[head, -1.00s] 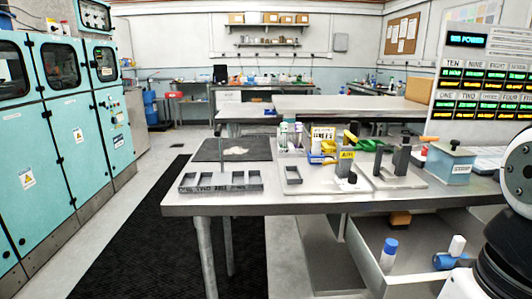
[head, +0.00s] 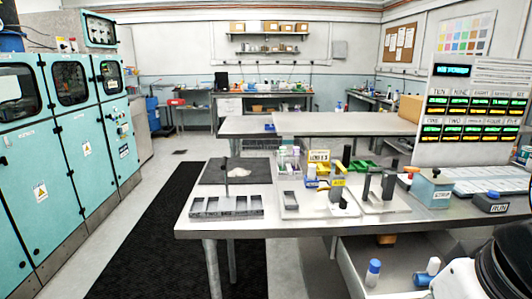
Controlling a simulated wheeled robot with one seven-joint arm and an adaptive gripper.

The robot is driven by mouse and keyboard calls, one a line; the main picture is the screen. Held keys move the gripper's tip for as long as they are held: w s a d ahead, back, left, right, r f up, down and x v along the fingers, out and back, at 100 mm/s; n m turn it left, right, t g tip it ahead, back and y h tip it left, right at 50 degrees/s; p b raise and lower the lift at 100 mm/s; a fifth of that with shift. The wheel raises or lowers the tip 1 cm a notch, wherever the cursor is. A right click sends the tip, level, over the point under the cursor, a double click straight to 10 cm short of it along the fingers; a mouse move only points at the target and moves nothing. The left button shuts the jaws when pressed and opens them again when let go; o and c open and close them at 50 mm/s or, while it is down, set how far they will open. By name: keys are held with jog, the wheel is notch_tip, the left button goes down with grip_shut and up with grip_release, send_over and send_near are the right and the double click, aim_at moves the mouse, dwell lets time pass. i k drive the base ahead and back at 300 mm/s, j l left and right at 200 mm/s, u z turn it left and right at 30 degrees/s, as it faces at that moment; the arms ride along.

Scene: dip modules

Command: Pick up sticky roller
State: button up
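No thing in view is clearly marked as the sticky roller. A blue and white item (head: 424,275) lies in the open drawer under the table at the lower right; it may be the roller, but it is too small to be sure. A white bottle with a blue cap (head: 373,272) stands to its left in the same drawer. Part of my arm, black and white, shows in the lower right corner, to the right of these items. My gripper is out of view.
The steel table (head: 300,226) carries a slotted grey rack (head: 228,206), a dark mat (head: 258,170), bins, black stands and a blue-grey box (head: 432,188). A display panel (head: 478,108) stands at right. Teal cabinets (head: 75,150) line the left. The black floor mat (head: 150,240) is clear.

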aim_at(421, 278)
jog(key=z, duration=0.7)
